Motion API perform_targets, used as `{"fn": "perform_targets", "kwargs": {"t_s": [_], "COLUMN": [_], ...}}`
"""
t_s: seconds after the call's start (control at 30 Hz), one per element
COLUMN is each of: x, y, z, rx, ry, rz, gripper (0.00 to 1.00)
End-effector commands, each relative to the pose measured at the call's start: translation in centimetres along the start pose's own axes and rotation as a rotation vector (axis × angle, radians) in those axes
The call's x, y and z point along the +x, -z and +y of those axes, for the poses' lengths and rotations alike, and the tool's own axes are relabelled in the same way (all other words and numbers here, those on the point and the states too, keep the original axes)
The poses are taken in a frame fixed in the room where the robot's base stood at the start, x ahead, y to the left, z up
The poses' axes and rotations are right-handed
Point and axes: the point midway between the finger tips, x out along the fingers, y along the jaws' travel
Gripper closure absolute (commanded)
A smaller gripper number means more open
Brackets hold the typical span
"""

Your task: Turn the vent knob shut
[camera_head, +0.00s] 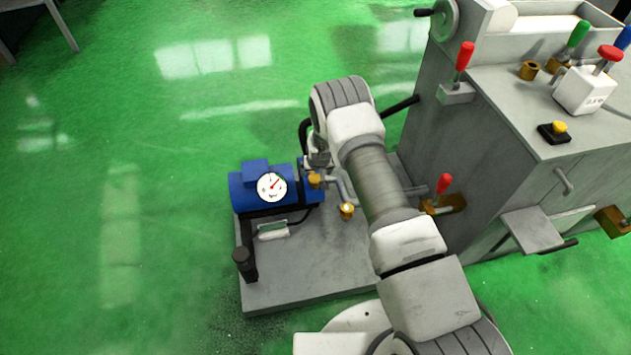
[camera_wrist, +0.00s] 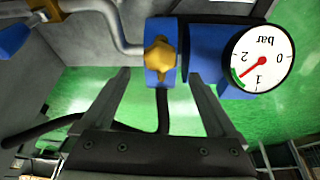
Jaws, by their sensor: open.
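A brass star-shaped knob (camera_wrist: 159,57), which I take for the vent knob, sits on the face of a blue fitting in the wrist view. In the head view a brass knob (camera_head: 315,181) shows at the right end of the blue pump unit (camera_head: 262,205), just below my gripper (camera_head: 319,158). In the wrist view my gripper (camera_wrist: 160,76) is open. Its two fingers point toward the knob, one to each side in the picture, with nothing between them. I cannot tell how far the fingertips are from the knob. The knob's turned position is unclear.
A pressure gauge (camera_wrist: 262,58) beside the knob has its red needle near the green band. A pipe (camera_wrist: 115,22) meets the blue fitting. A second brass fitting (camera_head: 347,211) stands close by. The grey machine (camera_head: 490,150) is at right; green floor (camera_head: 120,180) is free at left.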

Motion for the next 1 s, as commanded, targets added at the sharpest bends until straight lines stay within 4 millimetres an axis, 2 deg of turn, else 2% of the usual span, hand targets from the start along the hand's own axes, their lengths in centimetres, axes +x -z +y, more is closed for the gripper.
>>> {"fn": "perform_targets", "kwargs": {"t_s": [0.03,0.1,0.3,0.5,0.8,0.87,1.0], "x": [1.6,2.9,5.6,6.7,6.7,6.7,6.7], "y": [-0.2,-0.2,-0.2,-0.1,0.0,0.0,0.0], "z": [0.0,0.0,0.0,0.0,0.0,0.0,0.0], "rx": [0.0,0.0,0.001,0.001,0.001,0.001,0.001], "ry": [0.0,0.0,0.0,0.0,0.0,0.0,0.0], "rz": [-0.001,-0.001,0.0,-0.001,-0.001,-0.001,-0.001], "gripper": [0.06,0.06,0.06,0.06,0.06,0.16,0.41]}}
